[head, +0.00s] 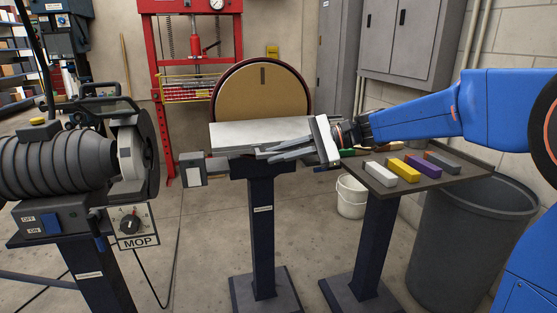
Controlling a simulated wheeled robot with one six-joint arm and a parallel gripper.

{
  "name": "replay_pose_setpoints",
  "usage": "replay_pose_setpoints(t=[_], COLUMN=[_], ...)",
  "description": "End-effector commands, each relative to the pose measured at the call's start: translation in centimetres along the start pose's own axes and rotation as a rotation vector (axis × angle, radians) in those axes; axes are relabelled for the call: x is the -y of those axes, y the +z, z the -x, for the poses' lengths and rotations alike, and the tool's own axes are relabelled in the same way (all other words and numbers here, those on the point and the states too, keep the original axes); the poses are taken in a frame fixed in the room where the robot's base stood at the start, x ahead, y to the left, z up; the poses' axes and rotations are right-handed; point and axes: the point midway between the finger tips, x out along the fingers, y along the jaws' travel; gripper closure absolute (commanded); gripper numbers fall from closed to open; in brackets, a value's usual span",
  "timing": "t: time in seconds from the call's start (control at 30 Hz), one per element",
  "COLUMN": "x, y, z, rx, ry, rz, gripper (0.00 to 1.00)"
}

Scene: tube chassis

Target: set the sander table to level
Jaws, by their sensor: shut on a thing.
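The sander table (240,135) is a pale grey plate in front of the large tan sanding disc (262,95), on a dark blue pedestal. The plate's broad upper face shows; I cannot tell its exact tilt from this view. My gripper (268,153) reaches in from the right, and its grey fingers lie at the table's front right edge. They are shut on that edge, as far as I can see; the contact is partly hidden by the fingers.
A grey box-shaped part (193,169) sticks out left of the sander. A tray stand (440,181) with coloured blocks stands at right, by a dark bin (470,240) and white bucket (351,197). A buffing machine (70,165) marked MOP stands at left.

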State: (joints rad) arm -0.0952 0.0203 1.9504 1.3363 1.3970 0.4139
Motion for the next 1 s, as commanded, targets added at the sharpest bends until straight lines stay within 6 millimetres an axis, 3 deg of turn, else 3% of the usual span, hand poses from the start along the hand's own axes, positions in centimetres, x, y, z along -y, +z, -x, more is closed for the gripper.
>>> replay_pose_setpoints(t=[0.3,0.6,0.63,0.67,1.0], x=[1.9,2.1,2.1,2.1,2.0], y=[2.5,2.7,2.7,2.7,2.6], z=[1.0,1.1,1.1,1.1,1.3], rx=[0.000,0.000,0.000,0.000,-0.001], ry=[0.031,0.029,0.029,0.028,0.030], rz=[-0.079,-0.077,-0.077,-0.077,-0.079], gripper=[1.00,1.00,0.87,0.81,0.81])
